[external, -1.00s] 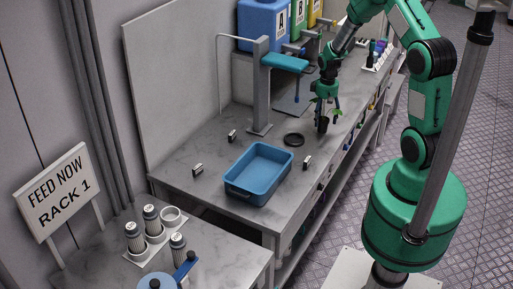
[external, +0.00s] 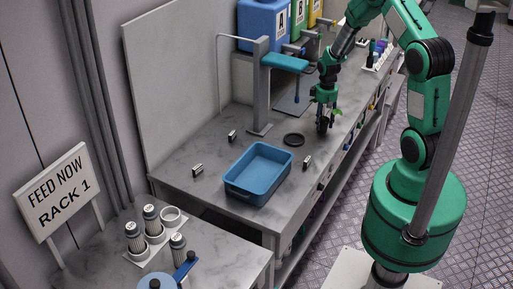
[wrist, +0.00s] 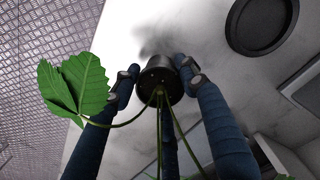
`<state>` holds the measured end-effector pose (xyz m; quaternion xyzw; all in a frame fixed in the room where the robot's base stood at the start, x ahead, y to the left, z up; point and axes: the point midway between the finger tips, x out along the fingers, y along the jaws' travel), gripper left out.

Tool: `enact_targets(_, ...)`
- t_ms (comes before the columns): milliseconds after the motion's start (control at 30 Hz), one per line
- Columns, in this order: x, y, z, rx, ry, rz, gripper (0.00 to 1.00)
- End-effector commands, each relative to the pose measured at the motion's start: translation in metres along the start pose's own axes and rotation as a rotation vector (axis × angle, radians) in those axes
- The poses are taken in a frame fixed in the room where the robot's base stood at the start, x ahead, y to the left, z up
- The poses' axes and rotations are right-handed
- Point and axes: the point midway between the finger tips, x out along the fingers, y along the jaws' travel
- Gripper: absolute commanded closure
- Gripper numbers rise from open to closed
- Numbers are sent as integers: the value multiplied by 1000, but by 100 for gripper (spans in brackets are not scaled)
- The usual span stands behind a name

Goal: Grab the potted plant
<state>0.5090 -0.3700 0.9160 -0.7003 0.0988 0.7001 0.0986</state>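The potted plant is a small black pot (wrist: 160,80) with thin green stems and a broad green leaf (wrist: 74,86) in the wrist view. My gripper (wrist: 158,82) has its dark blue fingers around the pot, with the fingertip pads against its sides. In the external view my gripper (external: 323,124) points down at the workbench, right of the stand with the blue arm. The pot there is small and mostly hidden by the fingers. A bit of green leaf (external: 337,113) shows beside them. I cannot tell whether the pot touches the bench.
A round black dish (external: 293,140) lies on the bench (external: 205,150) just left of my gripper; it also shows in the wrist view (wrist: 262,22). A blue tray (external: 238,188) stands nearer the camera. Blue, green and yellow containers stand at the back. The bench's right edge is close.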

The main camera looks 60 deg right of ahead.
Motion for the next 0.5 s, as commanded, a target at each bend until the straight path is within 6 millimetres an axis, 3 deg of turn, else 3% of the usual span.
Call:
enact_targets(100,0,0,0,0,-1,0,85)
enact_targets(500,-5,0,0,0,0,0,85)
